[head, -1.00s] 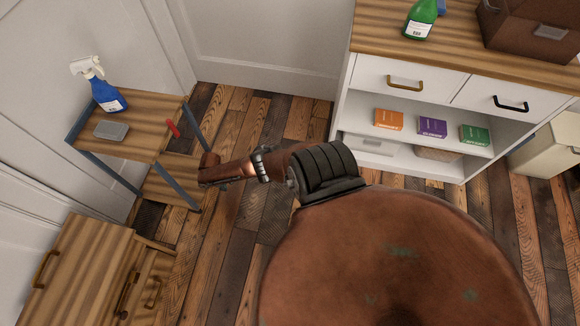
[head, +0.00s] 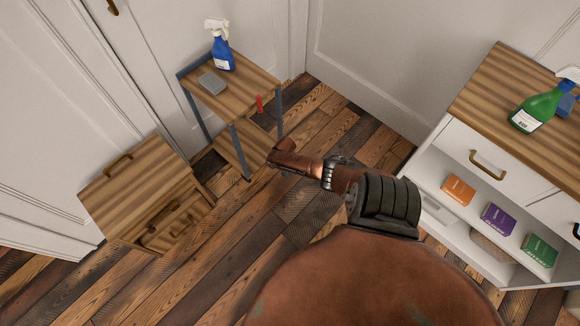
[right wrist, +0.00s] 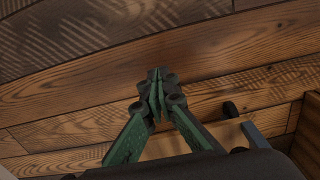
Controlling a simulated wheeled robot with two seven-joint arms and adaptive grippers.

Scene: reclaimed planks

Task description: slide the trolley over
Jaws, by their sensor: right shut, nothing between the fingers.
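The trolley has a wooden top (head: 245,95), blue-grey metal posts and a lower wooden shelf (head: 232,150). It stands near the wall in the upper left-middle of the head view. A blue spray bottle (head: 221,48), a grey block (head: 212,83) and a small red piece (head: 259,104) are at its top. My right gripper (head: 280,155) is low beside the trolley's right side; I cannot tell whether they touch. In the right wrist view its green fingers (right wrist: 156,88) are shut and empty over planks, with a blue-grey post (right wrist: 255,135) at lower right. My left gripper is out of view.
A wooden drawer cabinet (head: 140,195) stands left of the trolley. A white shelf unit (head: 455,150) with a green bottle (head: 540,109) and several small boxes stands at right. Plank floor (head: 330,110) is clear between trolley and shelf unit.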

